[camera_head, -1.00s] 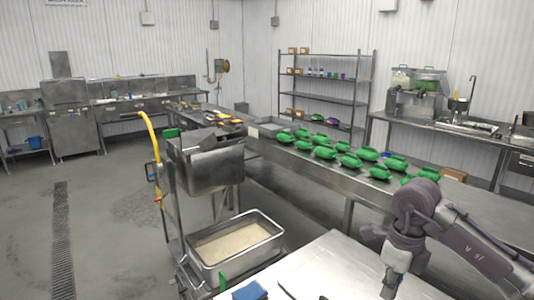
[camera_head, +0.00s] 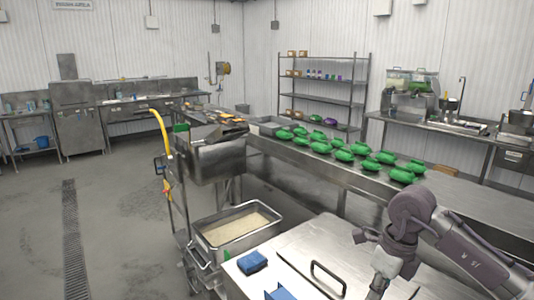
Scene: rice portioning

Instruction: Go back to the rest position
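My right arm comes in from the lower right, over the steel worktop (camera_head: 305,245). My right gripper (camera_head: 375,288) points down at the worktop's front part; its fingertips are at or below the frame edge, so I cannot tell whether it is open. My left gripper is not in view. A steel pan of rice (camera_head: 240,240) sits on a trolley left of the worktop. Several green containers (camera_head: 344,155) stand on the long steel table behind.
A blue block (camera_head: 252,261) lies on the worktop near a black handle (camera_head: 328,275). The trolley's yellow handle (camera_head: 161,130) and a steel hopper (camera_head: 210,160) stand at the left. Shelves (camera_head: 322,98) stand at the back. The floor (camera_head: 110,215) at the left is clear.

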